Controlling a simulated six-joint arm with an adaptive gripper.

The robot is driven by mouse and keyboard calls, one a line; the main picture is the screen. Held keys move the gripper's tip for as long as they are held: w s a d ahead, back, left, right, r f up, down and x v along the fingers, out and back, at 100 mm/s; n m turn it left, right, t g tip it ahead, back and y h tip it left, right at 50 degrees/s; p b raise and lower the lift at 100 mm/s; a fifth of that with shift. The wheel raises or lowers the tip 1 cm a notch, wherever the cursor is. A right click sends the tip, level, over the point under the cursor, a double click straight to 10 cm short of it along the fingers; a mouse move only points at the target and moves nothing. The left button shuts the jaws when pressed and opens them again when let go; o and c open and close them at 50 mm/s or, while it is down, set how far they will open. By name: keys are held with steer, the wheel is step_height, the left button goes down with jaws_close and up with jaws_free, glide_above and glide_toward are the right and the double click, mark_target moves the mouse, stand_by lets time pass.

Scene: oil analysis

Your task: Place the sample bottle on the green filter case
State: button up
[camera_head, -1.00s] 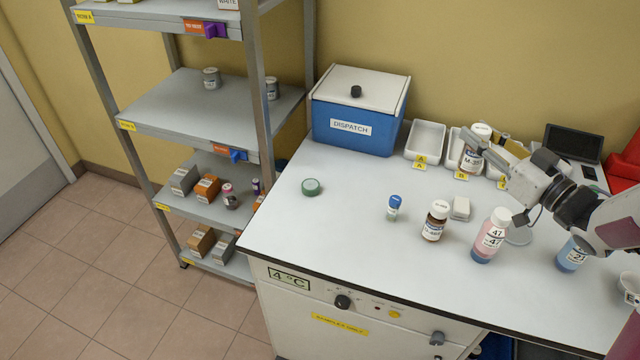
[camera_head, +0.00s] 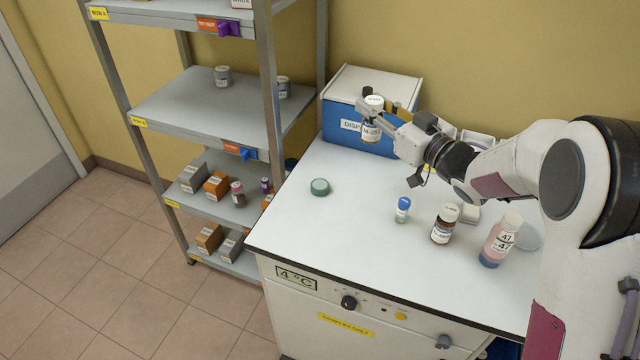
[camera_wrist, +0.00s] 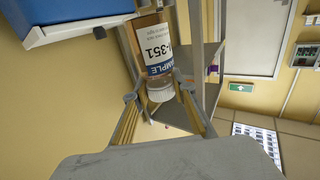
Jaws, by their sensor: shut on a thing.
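My gripper (camera_head: 382,117) is shut on the sample bottle (camera_head: 372,132), an amber bottle with a white cap and a white label. The bottle is upright, raised above the worktop in front of the blue dispatch box. In the wrist view the bottle (camera_wrist: 158,45) shows between my two fingers, its label reading "351" and "SAMPLE". The green filter case (camera_head: 319,187), a small round disc, lies flat on the worktop toward the left edge. It is below and left of the bottle, with nothing on it.
The worktop (camera_head: 345,225) is clear around the green case. A blue-capped vial (camera_head: 402,210), a brown bottle (camera_head: 444,224) and a pink-blue bottle (camera_head: 501,240) stand to its right. The dispatch box (camera_head: 345,92) is behind. A shelf rack (camera_head: 180,110) stands left.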

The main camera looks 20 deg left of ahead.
steer(key=s+a+g, duration=0.1)
steer(key=s+a, duration=0.2)
steer(key=a, duration=0.8)
steer(key=shift+n+y, duration=0.4)
steer(key=shift+f, duration=2.5)
step_height(320, 180, down, 6)
steer(key=shift+f, duration=0.15)
steer(key=shift+f, duration=1.9)
